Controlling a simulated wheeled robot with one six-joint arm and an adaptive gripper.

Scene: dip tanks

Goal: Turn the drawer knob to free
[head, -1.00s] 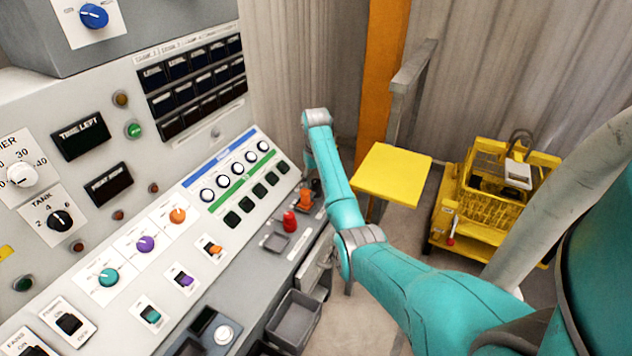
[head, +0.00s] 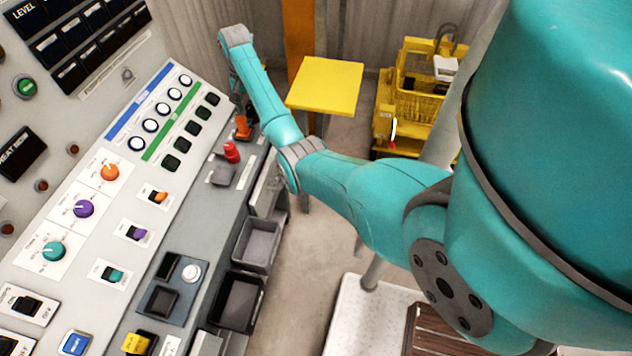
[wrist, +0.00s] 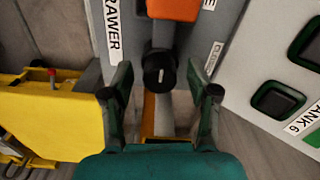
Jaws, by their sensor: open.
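The drawer knob (wrist: 158,72) is a dark round knob with a small white mark on its face. It shows in the wrist view below an orange part, beside a white label reading "DRAWER" (wrist: 113,32). My gripper (wrist: 158,82) is open, one dark finger on either side of the knob in the picture. I see no contact between the fingers and the knob. In the head view my teal arm reaches to the far end of the console, and the gripper and knob are hidden or too small to make out there.
The sloped console (head: 205,185) with switches, knobs and a red button (head: 232,152) lies left of my arm. A yellow table (head: 325,85) and yellow cart (head: 425,95) stand behind. Grey floor shows between.

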